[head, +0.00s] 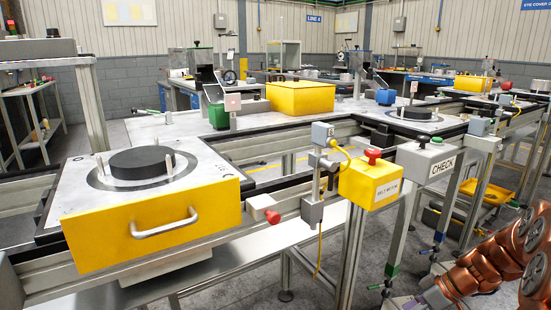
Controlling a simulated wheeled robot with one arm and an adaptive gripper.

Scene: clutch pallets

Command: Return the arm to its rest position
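My copper-coloured arm (490,262) is folded at the lower right corner, with its large joints cut off by the right edge. Its narrower links run left and down to a dark end near the bottom edge. I cannot make out any gripper fingers there, and I see nothing held. The visible arm is to the right of the conveyor line and in front of the grey CHECK box (428,160).
A pallet with a yellow handled front (155,228) bears a black disc (153,162) at left. A yellow button box (370,182) stands on a post at centre. Another pallet (413,121) with a dark disc lies farther back. Grey floor shows below the line.

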